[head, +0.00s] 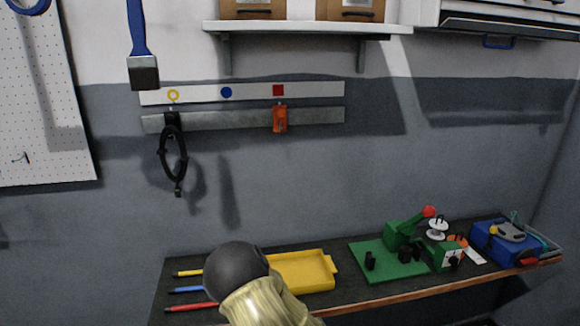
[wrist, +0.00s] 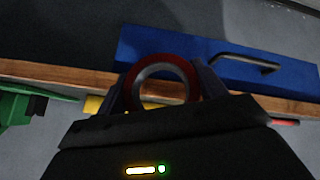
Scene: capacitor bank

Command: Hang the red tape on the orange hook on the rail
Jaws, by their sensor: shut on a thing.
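The red tape (wrist: 166,58), a ring with a red outside and a pale inner rim, shows in the wrist view between the fingers of my gripper (wrist: 162,78). My gripper is shut on it, one dark finger on each side. The orange hook (head: 280,120) hangs empty on the grey rail (head: 225,120) in the head view, below a red square on the white strip. My gripper and the tape do not show in the head view; only my arm shows at the bottom.
A black cable (head: 174,158) hangs on the rail's left hook. A blue-handled brush (head: 139,45) hangs above left. A shelf (head: 300,28) juts out above the rail. The bench below holds a yellow tray (head: 300,272) and green fixture (head: 390,265). The wall below the orange hook is clear.

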